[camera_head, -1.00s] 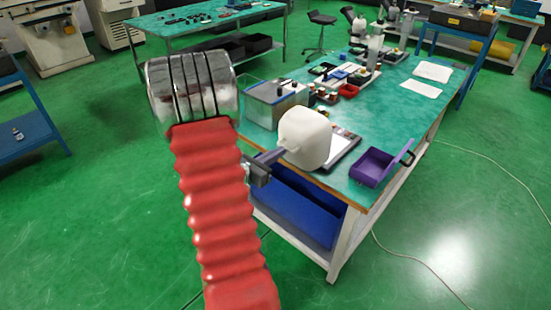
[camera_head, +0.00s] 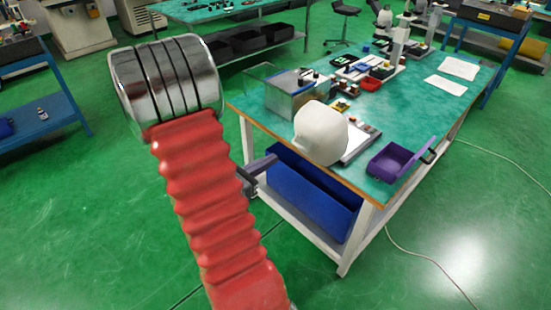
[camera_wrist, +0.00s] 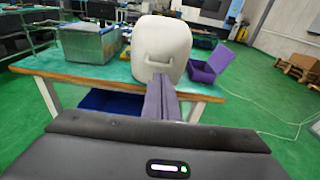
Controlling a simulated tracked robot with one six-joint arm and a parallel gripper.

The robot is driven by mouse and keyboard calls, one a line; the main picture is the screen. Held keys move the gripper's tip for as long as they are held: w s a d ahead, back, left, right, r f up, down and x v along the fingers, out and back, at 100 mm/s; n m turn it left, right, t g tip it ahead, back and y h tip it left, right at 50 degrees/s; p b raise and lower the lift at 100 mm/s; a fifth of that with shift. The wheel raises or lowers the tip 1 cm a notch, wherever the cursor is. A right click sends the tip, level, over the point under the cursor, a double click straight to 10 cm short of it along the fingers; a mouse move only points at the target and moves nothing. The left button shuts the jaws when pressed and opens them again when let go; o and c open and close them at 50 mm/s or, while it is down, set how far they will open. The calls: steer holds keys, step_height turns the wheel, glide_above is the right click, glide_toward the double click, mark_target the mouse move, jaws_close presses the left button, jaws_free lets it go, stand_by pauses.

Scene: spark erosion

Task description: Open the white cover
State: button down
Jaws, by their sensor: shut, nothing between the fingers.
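The white cover (camera_head: 320,135) is a rounded, box-like shell at the near edge of the green-topped table (camera_head: 430,110). In the wrist view the white cover (camera_wrist: 162,40) stands straight ahead, with a small moulded handle low on its front face. My gripper (camera_head: 275,159) is to the left of the cover and a little lower, with a small gap in the head view. In the wrist view my gripper (camera_wrist: 160,80) is shut and empty, its tips just below and in front of the handle. Whatever is under the cover is hidden.
A metal and glass tank (camera_head: 290,98) stands behind and left of the cover. An open purple box (camera_head: 393,163) is to its right, a flat device (camera_head: 360,142) beside it. A blue bin (camera_head: 310,192) sits under the table. The green floor in front is clear.

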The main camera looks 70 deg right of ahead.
steer(key=shift+a, duration=0.2)
stand_by(0.6)
steer(key=s+a+f+m+g+y, duration=0.2)
steer(key=s+a+f+m+y, duration=0.2)
steer(key=s+a+m, duration=0.1)
steer(key=w+a+m+t+y, duration=0.1)
steer(key=w+a+m+y, duration=0.1)
steer(key=a+m+y, duration=0.6)
steer(key=w+a+r+m+t, duration=0.1)
steer(key=w+a+r+t, duration=0.3)
steer(key=a, duration=0.5)
steer(key=w+a+r+m+t, duration=0.15)
steer(key=w+a+t, duration=0.35)
steer(key=a, duration=0.5)
steer(key=w+a+r+n+t+y, duration=0.2)
steer(key=w+a+r+t+y, duration=0.1)
steer(key=a+r, duration=0.9)
steer(key=shift+w+t, duration=0.15)
steer(key=shift+t, duration=0.45)
